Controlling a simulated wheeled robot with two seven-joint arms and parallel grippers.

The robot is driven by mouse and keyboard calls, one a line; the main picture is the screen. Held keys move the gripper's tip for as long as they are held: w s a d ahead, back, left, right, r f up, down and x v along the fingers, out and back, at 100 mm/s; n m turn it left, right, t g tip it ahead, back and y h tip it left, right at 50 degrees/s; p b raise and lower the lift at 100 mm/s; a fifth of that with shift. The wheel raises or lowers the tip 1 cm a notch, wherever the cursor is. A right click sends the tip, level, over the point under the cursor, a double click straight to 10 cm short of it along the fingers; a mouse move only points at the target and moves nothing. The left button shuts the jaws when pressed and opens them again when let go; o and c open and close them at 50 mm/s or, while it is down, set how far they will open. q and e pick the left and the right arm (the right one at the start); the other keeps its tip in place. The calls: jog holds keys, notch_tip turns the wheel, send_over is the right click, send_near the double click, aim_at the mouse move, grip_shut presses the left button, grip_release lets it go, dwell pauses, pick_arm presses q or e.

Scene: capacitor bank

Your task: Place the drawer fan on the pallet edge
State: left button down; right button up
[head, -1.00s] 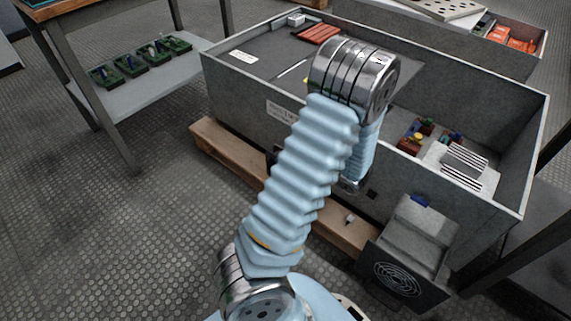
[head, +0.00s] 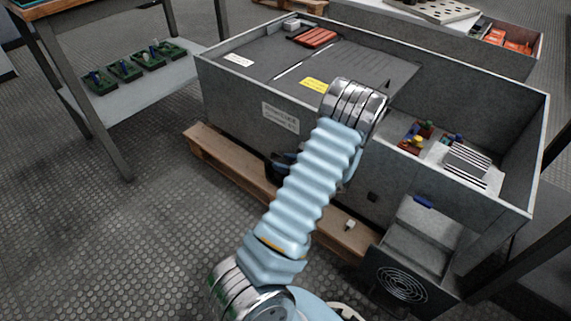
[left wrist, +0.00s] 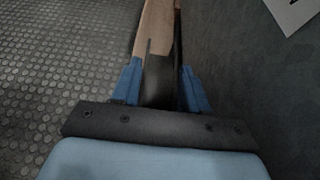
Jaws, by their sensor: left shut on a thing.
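In the head view my left arm reaches down in front of the grey cabinet, and its gripper (head: 281,164) is partly hidden behind the arm. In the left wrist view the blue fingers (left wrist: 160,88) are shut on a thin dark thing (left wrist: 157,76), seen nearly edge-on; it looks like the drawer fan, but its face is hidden. The wooden pallet (head: 228,163) lies under the cabinet and sticks out along its front as a ledge. In the left wrist view the pallet (left wrist: 157,25) runs just beyond the held thing. I cannot tell whether they touch. My right gripper is not in view.
The grey cabinet (head: 236,104) stands close behind the gripper. An open drawer with a round grille (head: 401,285) juts out at the lower right. A small white piece (head: 349,225) lies on the pallet. A bench (head: 135,98) stands at the left; floor between is clear.

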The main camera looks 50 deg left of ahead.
pick_arm(q)
jog(key=c, duration=0.6)
grip_release()
jog(key=shift+o, duration=0.2)
jog(key=shift+d+r, duration=0.15)
jog(key=shift+d, duration=0.05)
jog(key=p+v, duration=0.2)
jog(key=v, duration=0.9)
jog(key=shift+d, duration=0.3)
jog(key=shift+w, duration=0.1)
